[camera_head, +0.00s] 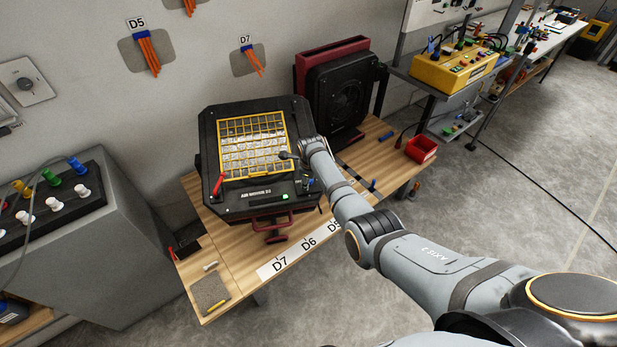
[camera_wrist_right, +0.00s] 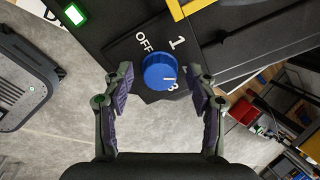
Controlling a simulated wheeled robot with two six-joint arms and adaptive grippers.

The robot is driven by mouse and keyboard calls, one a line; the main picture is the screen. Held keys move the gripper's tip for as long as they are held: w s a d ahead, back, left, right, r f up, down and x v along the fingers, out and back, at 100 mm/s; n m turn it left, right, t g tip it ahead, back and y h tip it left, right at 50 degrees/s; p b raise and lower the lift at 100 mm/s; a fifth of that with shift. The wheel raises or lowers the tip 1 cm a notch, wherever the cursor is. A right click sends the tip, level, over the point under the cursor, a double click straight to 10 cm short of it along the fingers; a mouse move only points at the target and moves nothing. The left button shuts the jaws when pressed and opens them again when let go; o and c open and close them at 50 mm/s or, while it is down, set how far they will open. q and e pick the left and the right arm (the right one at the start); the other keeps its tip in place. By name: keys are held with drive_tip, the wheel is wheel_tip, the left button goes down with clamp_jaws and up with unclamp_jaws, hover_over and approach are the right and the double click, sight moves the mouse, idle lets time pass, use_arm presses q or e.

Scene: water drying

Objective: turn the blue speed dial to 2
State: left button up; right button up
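My right gripper (camera_wrist_right: 160,88) is open, with one finger on each side of the dial and a gap to each. In the head view, my right arm reaches the lower right corner of the black machine (camera_head: 240,203); the fingers are too small there to tell apart. My left gripper is not in view.
The machine stands on a wooden bench (camera_head: 385,160) and has a red lever (camera_head: 218,184) and a lit green indicator (camera_head: 285,196). A black fan unit (camera_head: 338,92) stands behind my right wrist. A red bin (camera_head: 421,149) is at the bench's right end.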

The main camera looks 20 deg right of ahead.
drive_tip(key=v, duration=1.2)
